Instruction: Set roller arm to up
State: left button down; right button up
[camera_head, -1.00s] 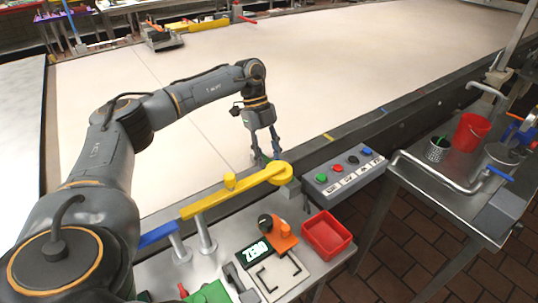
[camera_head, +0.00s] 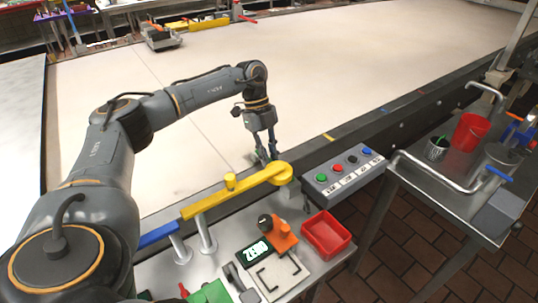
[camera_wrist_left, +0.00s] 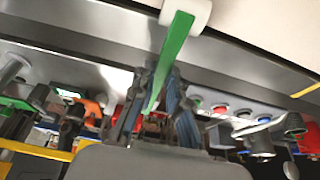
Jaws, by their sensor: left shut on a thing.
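In the left wrist view a green bar (camera_wrist_left: 168,62) runs from a white roller (camera_wrist_left: 187,10) at the top down between the fingers of my left gripper (camera_wrist_left: 156,85). The gripper is shut on this green bar, which I take to be the roller arm. In the head view my left gripper (camera_head: 266,153) points down at the near edge of the pale belt, just behind the round end of a yellow arm (camera_head: 235,192). The green bar is mostly hidden there by the fingers and the yellow arm. My right gripper is not in view.
A grey button box (camera_head: 345,174) with several coloured buttons stands right of the yellow arm. A red tray (camera_head: 326,235) and a small scale (camera_head: 273,268) sit on the near metal table. A side table at right holds a red bucket (camera_head: 470,132). The belt (camera_head: 330,75) is largely clear.

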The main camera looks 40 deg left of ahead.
pick_arm(q)
jog(key=shift+s+d+r+t+y+p, duration=0.15)
jog(key=shift+r+y+p, duration=0.45)
jog(key=shift+p, duration=0.35)
jog(key=shift+w+d+r+t+y+p, duration=0.15)
jog(key=shift+r+y+p, duration=0.25)
jog(key=shift+r+p, duration=0.4)
jog(key=shift+s+d+r+y+p, duration=0.2)
jog(key=shift+r+y+p, duration=0.1)
jog(key=shift+y+p, duration=0.45)
jog(key=shift+d+r+t+y, duration=0.2)
jog(key=shift+r+t+y, duration=0.2)
jog(key=shift+y, duration=0.25)
jog(key=shift+s+d+r+t+y, duration=0.1)
jog(key=shift+d+r+t+y, duration=0.3)
jog(key=shift+y, duration=0.4)
jog(key=shift+r, duration=0.1)
